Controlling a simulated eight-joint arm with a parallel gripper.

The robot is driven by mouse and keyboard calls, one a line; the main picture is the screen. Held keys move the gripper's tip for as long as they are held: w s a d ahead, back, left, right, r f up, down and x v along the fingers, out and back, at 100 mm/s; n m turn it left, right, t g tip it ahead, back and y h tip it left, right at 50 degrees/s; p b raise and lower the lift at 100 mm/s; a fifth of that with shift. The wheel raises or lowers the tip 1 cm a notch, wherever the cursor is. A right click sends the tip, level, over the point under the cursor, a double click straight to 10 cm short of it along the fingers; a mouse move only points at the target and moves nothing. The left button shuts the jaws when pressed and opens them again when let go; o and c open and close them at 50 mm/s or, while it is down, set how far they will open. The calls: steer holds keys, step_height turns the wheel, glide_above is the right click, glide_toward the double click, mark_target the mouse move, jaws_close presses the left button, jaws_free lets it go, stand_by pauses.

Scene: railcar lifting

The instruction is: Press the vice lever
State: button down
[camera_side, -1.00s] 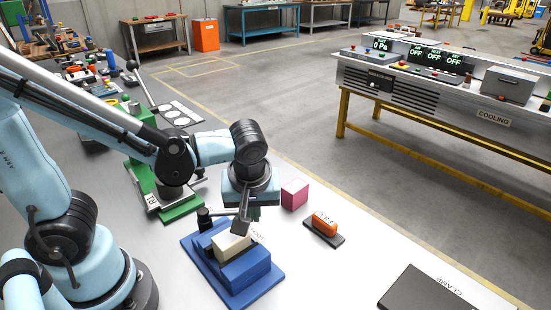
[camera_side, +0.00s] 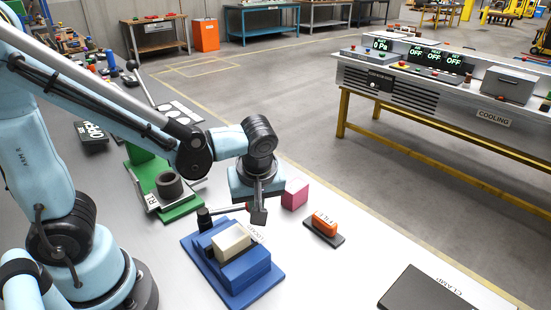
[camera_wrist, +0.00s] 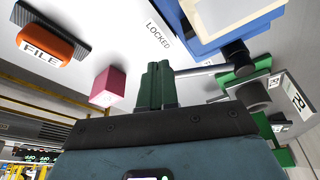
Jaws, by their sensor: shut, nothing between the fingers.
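The blue vice (camera_side: 245,285) stands on the table in the side view, with a cream block (camera_side: 231,240) between its jaws; part of it shows at the top of the wrist view (camera_wrist: 215,35). The vice lever (camera_side: 228,209) is a thin grey rod running from a black pivot (camera_side: 204,218); it also shows in the wrist view (camera_wrist: 195,71). My gripper (camera_side: 258,216) is shut and empty, beside the rod's far end. In the wrist view its green fingers (camera_wrist: 157,85) overlap the rod's end. I cannot tell whether they touch it.
A pink block (camera_side: 295,193) and an orange file (camera_side: 325,222) on a dark base lie right of my gripper. A green fixture with a grey ring (camera_side: 168,187) stands behind the vice. The word LOCKED (camera_wrist: 158,35) is printed on the table near the vice.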

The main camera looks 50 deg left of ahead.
steer(key=shift+w+a+n, duration=0.35)
steer(key=shift+a+n, duration=0.05)
steer(key=a+n, duration=0.2)
steer(key=w+a+n+g, duration=0.1)
steer(key=a+n, duration=0.1)
steer(key=n, duration=0.1)
steer(key=w+a+n+g, duration=0.1)
steer(key=a+n, duration=0.1)
steer(key=shift+w+a, duration=0.2)
steer(key=shift+a, duration=0.05)
steer(key=shift+a+n+g, duration=0.4)
steer(key=shift+a+n, duration=0.3)
steer(key=shift+n, duration=0.2)
steer(key=shift+s+a, duration=0.25)
steer(key=shift+a, duration=0.95)
steer(key=shift+s+a, duration=0.1)
steer(key=shift+a, duration=0.1)
steer(key=shift+r, duration=0.1)
steer(key=v, duration=1)
steer(key=shift+w+d, duration=0.2)
steer(key=shift+w, duration=0.15)
